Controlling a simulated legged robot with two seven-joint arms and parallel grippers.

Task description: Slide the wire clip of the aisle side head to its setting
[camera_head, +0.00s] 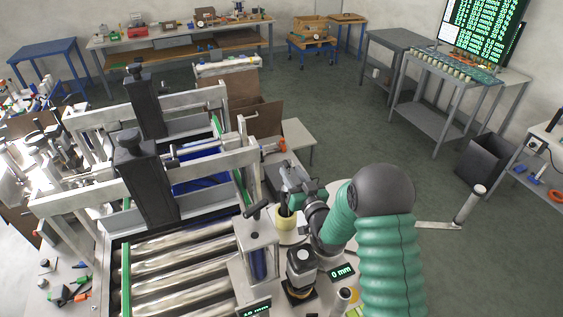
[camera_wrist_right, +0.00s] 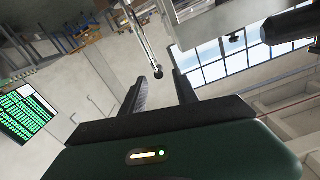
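My right gripper (camera_head: 292,178) reaches in from the right, over the aisle-side edge of the labeller. In the right wrist view my right gripper (camera_wrist_right: 159,77) has its fingers apart with nothing held between them. A thin metal rod (camera_wrist_right: 143,40) ends in a dark ball in line with the gap, and its distance is unclear. The nearer black head column (camera_head: 147,180) and the farther one (camera_head: 146,103) stand on the metal frames. I cannot make out the wire clip; it is too small or hidden. My left gripper is not in view.
A roller conveyor (camera_head: 180,268) lies at the front left. A clear-sided post unit (camera_head: 258,245) and a black knob device (camera_head: 301,268) stand close to my right arm. A display (camera_head: 341,272) reads 0 mm.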

